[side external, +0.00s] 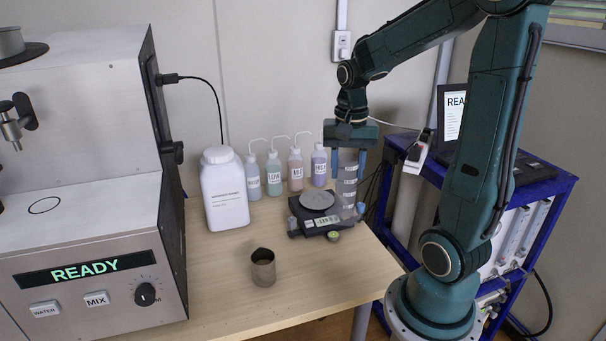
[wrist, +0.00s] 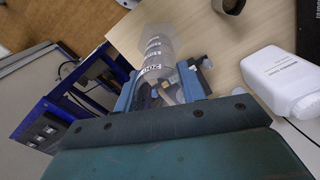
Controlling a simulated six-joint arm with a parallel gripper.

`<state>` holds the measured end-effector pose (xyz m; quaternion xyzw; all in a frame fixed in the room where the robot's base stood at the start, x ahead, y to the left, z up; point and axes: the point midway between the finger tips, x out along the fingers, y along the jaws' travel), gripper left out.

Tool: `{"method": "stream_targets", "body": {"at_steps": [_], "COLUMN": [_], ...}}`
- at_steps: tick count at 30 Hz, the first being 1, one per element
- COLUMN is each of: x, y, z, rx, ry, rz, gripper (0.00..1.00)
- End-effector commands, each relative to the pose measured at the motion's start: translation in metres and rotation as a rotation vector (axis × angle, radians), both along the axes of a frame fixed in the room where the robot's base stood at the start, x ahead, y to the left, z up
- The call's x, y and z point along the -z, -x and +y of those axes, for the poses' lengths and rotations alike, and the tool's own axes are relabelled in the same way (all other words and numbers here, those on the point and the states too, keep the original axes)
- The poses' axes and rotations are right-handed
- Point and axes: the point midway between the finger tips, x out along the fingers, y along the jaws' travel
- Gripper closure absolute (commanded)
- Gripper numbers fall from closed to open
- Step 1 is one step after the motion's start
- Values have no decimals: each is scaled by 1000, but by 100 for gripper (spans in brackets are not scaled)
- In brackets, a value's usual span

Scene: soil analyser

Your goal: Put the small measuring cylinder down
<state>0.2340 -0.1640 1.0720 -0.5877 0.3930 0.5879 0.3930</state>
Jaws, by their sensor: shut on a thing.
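The small measuring cylinder (side external: 348,187) is clear with white label bands. It is upright at the right of the balance, near the right part of the table. In the wrist view the cylinder (wrist: 155,52) extends away from between my fingers. My gripper (side external: 347,172) points down and is shut on its upper part; the fingers also show in the wrist view (wrist: 162,90). I cannot tell whether the cylinder's foot touches the table.
The balance (side external: 319,201) with its round pan stands just left of the cylinder. Several wash bottles (side external: 274,173) and a white jug (side external: 224,189) stand behind and left. The wooden table (side external: 347,284) is clear at front right. A blue cart (side external: 545,197) is beyond.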

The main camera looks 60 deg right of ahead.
Motion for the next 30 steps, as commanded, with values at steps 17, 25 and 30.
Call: {"method": "stream_targets", "body": {"at_steps": [17, 25, 30], "x": [39, 87, 113], "y": [2, 2, 2], "z": [2, 2, 2], "rx": [0, 0, 0], "ry": [-3, -3, -3], "rz": [4, 5, 5], "gripper": [97, 97, 97]}}
